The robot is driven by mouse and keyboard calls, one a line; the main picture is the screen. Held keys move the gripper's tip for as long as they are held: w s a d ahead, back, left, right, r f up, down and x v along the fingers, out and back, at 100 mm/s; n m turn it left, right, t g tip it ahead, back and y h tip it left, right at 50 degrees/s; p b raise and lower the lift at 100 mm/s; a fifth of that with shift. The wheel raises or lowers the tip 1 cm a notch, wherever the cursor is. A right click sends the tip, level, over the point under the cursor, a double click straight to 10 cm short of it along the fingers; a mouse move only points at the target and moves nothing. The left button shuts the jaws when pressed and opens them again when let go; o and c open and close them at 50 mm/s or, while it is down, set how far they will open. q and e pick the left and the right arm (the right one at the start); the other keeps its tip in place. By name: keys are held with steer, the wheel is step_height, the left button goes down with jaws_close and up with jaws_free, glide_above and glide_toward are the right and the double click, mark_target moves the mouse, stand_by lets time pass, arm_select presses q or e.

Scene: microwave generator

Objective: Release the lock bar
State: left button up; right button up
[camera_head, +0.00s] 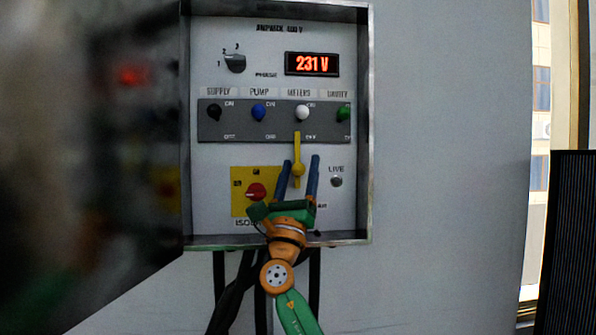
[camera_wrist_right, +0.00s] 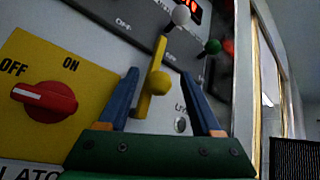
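The lock bar (camera_head: 297,145) is a yellow upright strip with a round yellow knob, on the panel below the white METERS switch (camera_head: 302,113). In the right wrist view, the bar (camera_wrist_right: 158,55) and its knob (camera_wrist_right: 159,84) show between my blue fingers, nearer the left one. My right gripper (camera_head: 301,160) is open, its fingertips on either side of the bar; it also shows in the right wrist view (camera_wrist_right: 160,73). I cannot tell whether a finger touches the bar. My left gripper is not in view.
A red isolator knob (camera_head: 256,192) on a yellow plate sits left of my gripper. The LIVE lamp (camera_head: 336,181) is to the right. Black, blue and green switches share the grey strip. The display (camera_head: 311,64) reads 231 V. The cabinet rim (camera_head: 365,120) surrounds the panel.

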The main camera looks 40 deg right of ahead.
mark_target(299, 176)
steer(key=b+v, duration=0.4)
steer(key=v, duration=0.2)
steer(key=shift+f, duration=0.35)
steer(key=shift+s+a+f+b, duration=0.15)
steer(key=shift+a+b, duration=0.1)
steer(key=shift+b, duration=0.1)
steer(key=shift+s, duration=0.1)
